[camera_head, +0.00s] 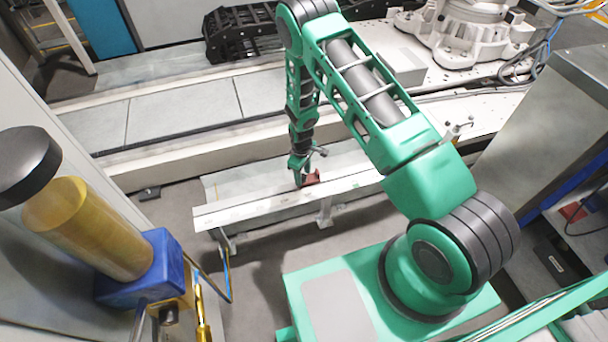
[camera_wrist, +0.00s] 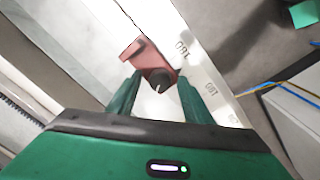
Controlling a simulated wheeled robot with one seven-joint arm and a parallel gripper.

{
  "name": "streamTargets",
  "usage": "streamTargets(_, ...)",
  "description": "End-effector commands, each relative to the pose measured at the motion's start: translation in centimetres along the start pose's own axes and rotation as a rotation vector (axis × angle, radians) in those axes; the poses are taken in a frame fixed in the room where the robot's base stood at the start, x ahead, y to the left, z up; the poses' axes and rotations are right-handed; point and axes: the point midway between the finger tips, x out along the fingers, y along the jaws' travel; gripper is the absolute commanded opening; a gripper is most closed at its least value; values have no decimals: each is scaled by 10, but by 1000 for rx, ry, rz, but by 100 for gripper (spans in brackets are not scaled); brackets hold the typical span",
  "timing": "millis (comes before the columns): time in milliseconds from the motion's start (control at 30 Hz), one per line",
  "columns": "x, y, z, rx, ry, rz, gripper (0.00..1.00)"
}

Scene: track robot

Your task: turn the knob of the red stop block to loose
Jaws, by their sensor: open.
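The red stop block (camera_wrist: 141,52) sits on a pale rail (camera_wrist: 178,32) with printed numbers. Its dark round knob (camera_wrist: 160,78) carries a white pointer line and lies between my two green fingers in the wrist view. My gripper (camera_wrist: 157,82) is open, with a finger on either side of the knob; I cannot tell whether either finger touches it. In the head view the stop block (camera_head: 311,179) shows as a small red patch beside my gripper (camera_head: 299,180), near the middle of the rail (camera_head: 250,206). My gripper partly hides it there.
A long grey track bed (camera_head: 180,105) runs behind the rail. A blue and yellow machine part (camera_head: 140,268) stands at the left. A grey cabinet (camera_head: 550,120) stands at the right. Grey floor (camera_head: 262,260) is clear in front of the rail.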

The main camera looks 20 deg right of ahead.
Motion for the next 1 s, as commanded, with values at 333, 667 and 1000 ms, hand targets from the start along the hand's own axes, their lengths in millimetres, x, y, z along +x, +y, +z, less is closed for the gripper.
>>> streamTargets(333,-34,0,-1,0,2,1,46)
streamTargets(667,-90,1,-1,0,2,0,46)
streamTargets(1000,-107,0,-1,0,-1,-1,46)
